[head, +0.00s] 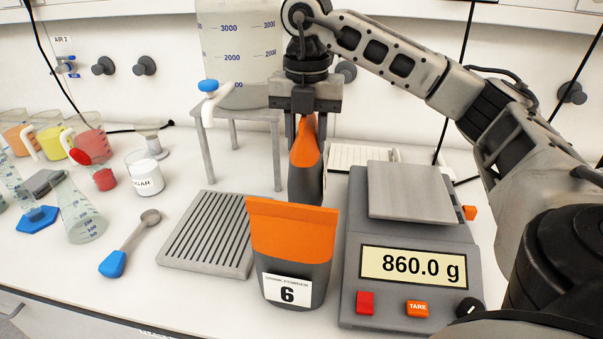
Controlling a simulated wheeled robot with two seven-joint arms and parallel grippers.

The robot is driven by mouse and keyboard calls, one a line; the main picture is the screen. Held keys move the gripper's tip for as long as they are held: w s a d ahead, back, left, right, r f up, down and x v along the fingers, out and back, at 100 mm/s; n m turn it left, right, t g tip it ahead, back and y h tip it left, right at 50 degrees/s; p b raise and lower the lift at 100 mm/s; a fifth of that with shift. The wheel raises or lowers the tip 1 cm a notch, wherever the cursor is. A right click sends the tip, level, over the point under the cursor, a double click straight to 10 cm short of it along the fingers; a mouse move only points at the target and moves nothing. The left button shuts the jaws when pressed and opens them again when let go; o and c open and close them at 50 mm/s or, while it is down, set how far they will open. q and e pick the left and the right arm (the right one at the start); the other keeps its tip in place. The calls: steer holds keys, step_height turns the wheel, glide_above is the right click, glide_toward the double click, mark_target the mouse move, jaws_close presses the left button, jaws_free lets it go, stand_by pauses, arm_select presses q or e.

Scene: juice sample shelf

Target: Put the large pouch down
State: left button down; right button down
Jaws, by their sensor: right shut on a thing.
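My right gripper (306,122) points down and is shut on a pouch (306,157) with an orange top and a dark grey body. This pouch is seen nearly edge-on, upright, between the slatted tray and the scale. I cannot tell if its base touches the table. A second orange and grey pouch (292,245), labelled 6, stands upright nearer the front and looks bigger in the picture. No gripper touches it. My left gripper is not in view.
The scale (352,290) reads 860.0 g, and its plate (410,190) looks bare. A slatted tray (208,235) lies at left of the pouches. A stand (208,150) with a large container (240,50) is behind. Beakers, a flask (80,212) and a blue-handled scoop (130,245) are at left.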

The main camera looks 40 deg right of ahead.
step_height(320, 180, down, 4)
steer(key=shift+f, duration=0.6)
steer(key=c, duration=0.9)
jaws_free()
steer(key=shift+c, duration=0.2)
